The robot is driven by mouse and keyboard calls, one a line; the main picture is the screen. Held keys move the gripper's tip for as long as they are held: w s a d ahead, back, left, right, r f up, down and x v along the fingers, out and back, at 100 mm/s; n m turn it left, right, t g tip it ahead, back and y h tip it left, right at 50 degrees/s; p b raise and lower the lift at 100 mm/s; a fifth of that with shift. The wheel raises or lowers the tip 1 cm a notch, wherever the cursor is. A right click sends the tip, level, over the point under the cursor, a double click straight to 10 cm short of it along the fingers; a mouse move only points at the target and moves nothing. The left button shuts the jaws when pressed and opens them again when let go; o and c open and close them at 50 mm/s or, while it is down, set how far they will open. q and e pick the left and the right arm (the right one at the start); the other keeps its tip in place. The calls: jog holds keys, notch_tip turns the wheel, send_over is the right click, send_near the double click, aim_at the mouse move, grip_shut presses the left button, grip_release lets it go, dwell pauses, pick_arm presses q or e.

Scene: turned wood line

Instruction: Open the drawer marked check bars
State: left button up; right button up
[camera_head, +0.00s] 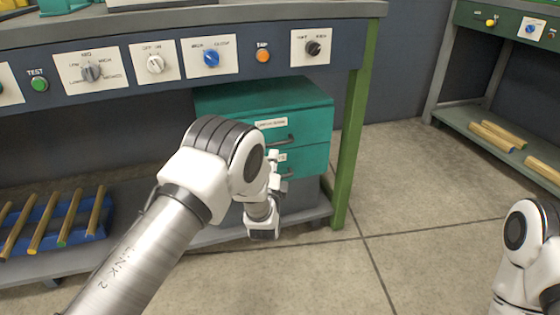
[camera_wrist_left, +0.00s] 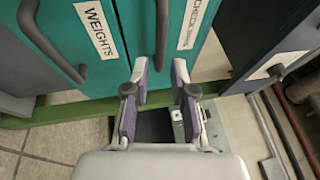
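A teal drawer cabinet (camera_head: 312,98) stands under the workbench. Its upper drawer has a white label (camera_head: 271,124), too small to read surely, and a dark handle. The lower drawer's label is mostly hidden behind my left arm. In the left wrist view the cabinet is turned sideways. A drawer there is marked WEIGHTS (camera_wrist_left: 95,30), and the drawer above it has a partly cut-off label (camera_wrist_left: 190,22). Both drawers look shut. My left gripper (camera_wrist_left: 161,78) is open, its fingers either side of the upper drawer's handle (camera_wrist_left: 163,32), not visibly closed on it. My right gripper is out of view.
The bench front (camera_head: 125,88) above carries knobs and buttons. A green bench leg (camera_head: 356,130) stands just right of the cabinet. A blue rack with wooden bars (camera_head: 62,220) lies on the lower shelf at left. Floor (camera_head: 400,190) to the right is clear.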

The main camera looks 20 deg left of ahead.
aim_at(275, 143)
pick_arm(q)
jog(key=b+x, duration=0.1)
jog(key=x, duration=0.2)
jog(key=b+x, duration=0.2)
jog(key=x, duration=0.1)
jog(key=shift+a+f, duration=0.1)
jog(key=shift+f, duration=0.1)
jog(key=shift+w+r, duration=0.15)
jog(key=shift+w, duration=0.25)
jog(key=shift+w+a+r, duration=0.1)
jog(key=shift+r, duration=0.05)
grip_shut()
